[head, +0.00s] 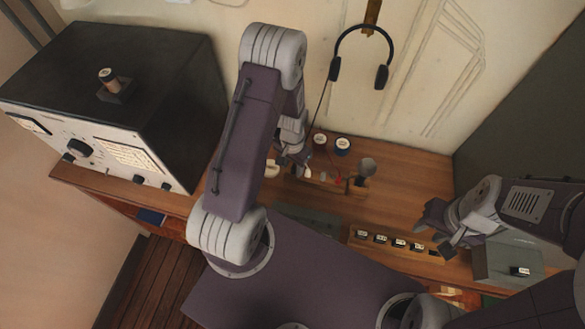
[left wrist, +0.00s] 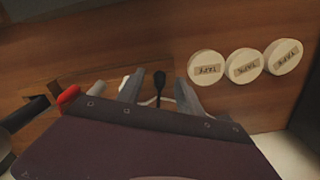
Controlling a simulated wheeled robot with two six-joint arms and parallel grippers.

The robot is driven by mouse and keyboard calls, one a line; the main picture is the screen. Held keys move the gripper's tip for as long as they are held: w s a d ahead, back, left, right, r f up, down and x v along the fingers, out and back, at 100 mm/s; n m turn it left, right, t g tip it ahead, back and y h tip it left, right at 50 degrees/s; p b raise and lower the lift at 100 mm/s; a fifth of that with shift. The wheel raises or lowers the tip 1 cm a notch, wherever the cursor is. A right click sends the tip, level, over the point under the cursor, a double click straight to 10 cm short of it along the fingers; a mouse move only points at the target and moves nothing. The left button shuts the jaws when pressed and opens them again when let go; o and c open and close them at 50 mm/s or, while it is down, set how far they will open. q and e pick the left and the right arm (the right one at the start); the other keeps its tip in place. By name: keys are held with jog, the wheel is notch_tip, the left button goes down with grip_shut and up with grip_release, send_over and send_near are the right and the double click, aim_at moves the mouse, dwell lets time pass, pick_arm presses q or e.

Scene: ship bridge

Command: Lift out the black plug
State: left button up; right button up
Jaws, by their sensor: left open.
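A black plug (left wrist: 159,80) with a rounded top and thin stem shows in the left wrist view. My left gripper (left wrist: 158,92) is open, with one finger on each side of the plug and gaps between. In the head view my left gripper (head: 298,166) is low over the back of the wooden desk, and my arm hides most of that spot. A red-tipped piece (left wrist: 68,95) and a dark rod-like piece (left wrist: 25,114) are at the left of the wrist view. My right gripper (head: 442,228) is open and empty above the right of the desk.
White round tape rolls (left wrist: 245,66) lie beside the plug. A headset (head: 361,57) hangs on the back wall. A black-topped radio cabinet (head: 175,80) stands at left. A wooden strip (head: 388,252) with several labelled pieces and a grey box (head: 500,262) are at right.

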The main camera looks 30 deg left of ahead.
pick_arm(q)
jog(key=shift+w, duration=0.15)
jog(key=c, duration=0.3)
grip_shut()
